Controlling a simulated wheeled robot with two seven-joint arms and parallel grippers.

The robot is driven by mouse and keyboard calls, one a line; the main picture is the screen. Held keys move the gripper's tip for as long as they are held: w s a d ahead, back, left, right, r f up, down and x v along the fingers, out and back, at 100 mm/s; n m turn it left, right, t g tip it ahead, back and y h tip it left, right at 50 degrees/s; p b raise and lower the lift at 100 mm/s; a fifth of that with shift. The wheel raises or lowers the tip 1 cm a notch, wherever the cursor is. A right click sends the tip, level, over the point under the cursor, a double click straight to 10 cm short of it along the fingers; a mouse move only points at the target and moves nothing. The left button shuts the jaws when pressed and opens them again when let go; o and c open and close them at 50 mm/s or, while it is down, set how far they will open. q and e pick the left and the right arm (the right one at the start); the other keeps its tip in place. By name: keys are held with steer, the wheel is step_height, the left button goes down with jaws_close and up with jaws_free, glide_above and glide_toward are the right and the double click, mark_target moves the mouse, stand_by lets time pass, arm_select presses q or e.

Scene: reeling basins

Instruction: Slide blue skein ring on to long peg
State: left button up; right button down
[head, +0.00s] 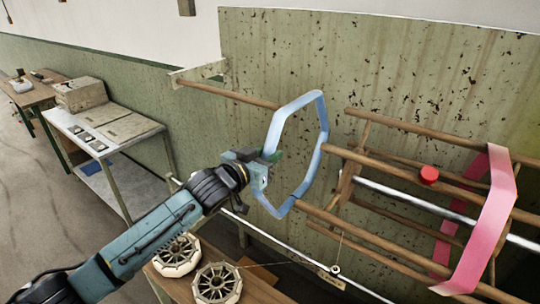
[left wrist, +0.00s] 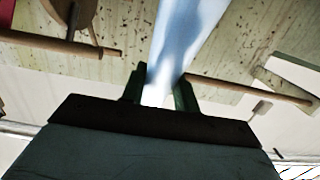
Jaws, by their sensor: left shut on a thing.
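The blue skein ring (head: 300,102) is a pale blue, angular loop held upright. My left gripper (head: 262,165) is shut on the ring's left side, and the band also rises from between its fingers in the left wrist view (left wrist: 178,50). The long peg (head: 225,93) is a wooden rod reaching right from a wall bracket (head: 200,73). Its free end shows close to the ring's upper left edge; I cannot tell whether it enters the ring. In the left wrist view the peg (left wrist: 250,90) runs from the right to behind the band. My right gripper is not seen.
Round spools (head: 217,283) lie on a low table below. A side table (head: 110,125) stands left.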

arm_select(q)
steer(key=w+a, duration=0.3)
steer(key=a, duration=0.2)
steer(key=shift+w+r+p, duration=0.25)
steer(key=shift+r+p, duration=0.05)
steer(key=shift+p, duration=0.15)
steer(key=shift+a, duration=0.1)
steer(key=w+a+b, duration=0.1)
steer(key=w+a, duration=0.3)
steer(key=a, duration=0.1)
steer(key=shift+a, duration=0.4)
stand_by(0.5)
steer(key=w+a+b, duration=0.1)
steer(key=w+a, duration=0.3)
steer(key=a, duration=0.1)
steer(key=shift+a, duration=0.4)
stand_by(0.6)
steer(key=shift+a+b, duration=0.1)
steer(key=shift+b, duration=0.25)
